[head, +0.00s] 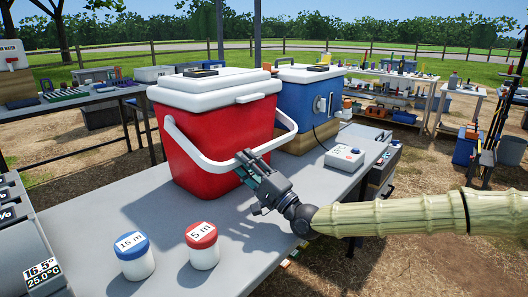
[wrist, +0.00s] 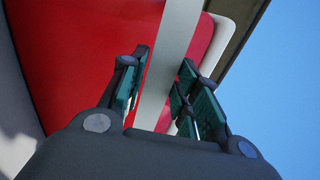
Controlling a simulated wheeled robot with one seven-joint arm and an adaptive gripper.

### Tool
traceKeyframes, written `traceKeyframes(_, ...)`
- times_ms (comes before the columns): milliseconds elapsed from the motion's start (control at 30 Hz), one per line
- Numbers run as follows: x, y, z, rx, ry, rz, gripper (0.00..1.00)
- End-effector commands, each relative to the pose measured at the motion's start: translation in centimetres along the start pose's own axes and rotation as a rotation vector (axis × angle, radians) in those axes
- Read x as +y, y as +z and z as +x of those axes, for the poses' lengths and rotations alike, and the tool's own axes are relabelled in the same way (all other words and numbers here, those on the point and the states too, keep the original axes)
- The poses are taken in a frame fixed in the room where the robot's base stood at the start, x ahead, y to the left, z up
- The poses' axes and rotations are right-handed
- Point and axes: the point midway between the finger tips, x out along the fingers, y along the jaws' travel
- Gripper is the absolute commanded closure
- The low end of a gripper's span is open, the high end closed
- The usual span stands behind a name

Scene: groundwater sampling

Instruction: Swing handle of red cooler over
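The red cooler (head: 222,135) with a white lid (head: 215,88) stands on the grey table. Its white handle (head: 188,150) hangs across the front, below the lid, running from the left side to the right. My gripper (head: 243,164) is at the handle's front bar, right of its middle. The cooler's red wall (wrist: 80,50) is just behind. The exact finger contact is partly hidden.
A blue cooler (head: 300,105) stands behind the red one, with a small white box (head: 345,157) to its right. Two sample jars, blue-lidded (head: 134,258) and red-lidded (head: 202,248), stand in front. A display instrument (head: 30,240) is at the left edge. The tabletop between is clear.

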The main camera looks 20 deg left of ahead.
Motion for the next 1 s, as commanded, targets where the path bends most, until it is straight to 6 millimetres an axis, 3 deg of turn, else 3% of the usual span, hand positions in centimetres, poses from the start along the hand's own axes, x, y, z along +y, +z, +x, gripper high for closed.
traceKeyframes(33, 0.0, 0.0, 0.0, 0.0, 0.0, 0.0, 0.84)
traceKeyframes(133, 0.0, 0.0, 0.0, 0.0, 0.0, 0.0, 1.0)
traceKeyframes(367, -0.6, -0.1, 0.2, 0.0, 0.005, -0.001, 1.0)
traceKeyframes(1000, -6.4, 0.0, 1.7, 0.0, 0.102, -0.002, 1.0)
